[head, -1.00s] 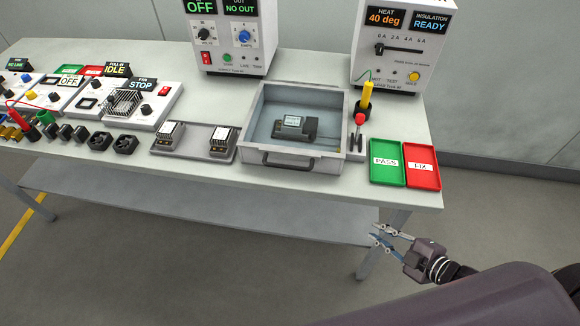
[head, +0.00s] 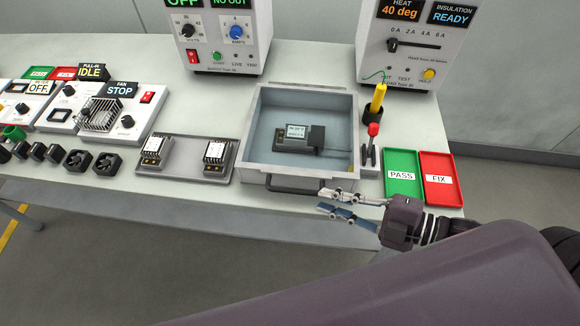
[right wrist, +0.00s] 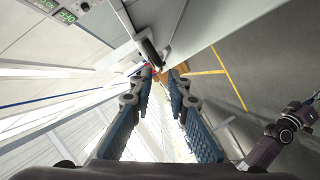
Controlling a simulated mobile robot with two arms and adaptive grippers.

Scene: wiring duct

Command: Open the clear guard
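The clear guard (head: 265,155) lies over a grey box with a dark handle (head: 290,186) along its front edge; it looks closed. A dark unit with a white label (head: 294,134) shows inside through it. My right gripper (head: 320,201) is open and empty, just in front of the handle's right end, fingers pointing left. In the right wrist view, a dark bar that looks like the handle (right wrist: 151,52) sits just beyond the open fingertips of this gripper (right wrist: 160,76). An arm, probably my left one (right wrist: 285,130), shows at that view's right edge; its finger state is unclear.
A grey fixture (head: 185,173) lies to the left. Two instruments (head: 222,45) (head: 415,60) stand behind.

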